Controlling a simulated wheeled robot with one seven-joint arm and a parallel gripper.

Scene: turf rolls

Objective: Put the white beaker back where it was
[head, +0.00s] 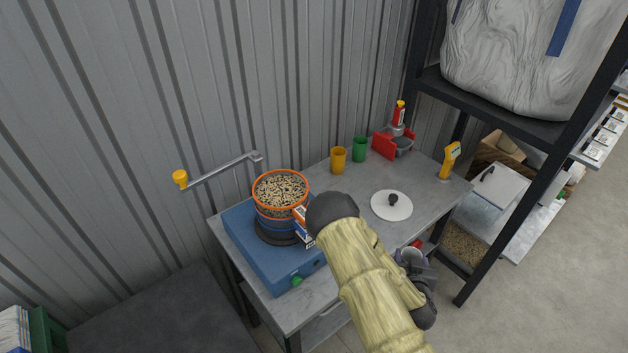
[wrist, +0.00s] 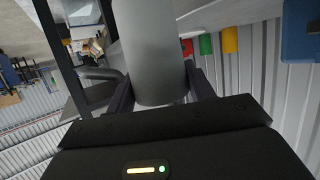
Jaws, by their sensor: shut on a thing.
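My gripper (wrist: 160,92) is shut on the white beaker (wrist: 150,45), which fills the middle of the wrist view and looks pale grey there. In the head view my arm crosses the lower middle, and my gripper (head: 420,276) is at the right of it, by the bench's front right edge. The beaker's rim (head: 409,255) shows there, mostly hidden by my arm and gripper. An orange cup (head: 338,160) and a green cup (head: 360,149) stand side by side at the back of the grey bench (head: 318,190).
A blue machine (head: 262,254) carries an orange-rimmed pot of grain (head: 281,190) at the left. A white lid (head: 391,205) lies on the bench. A red item (head: 384,145) and a yellow device (head: 450,160) stand farther right. A black rack post (head: 490,245) rises close to my gripper.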

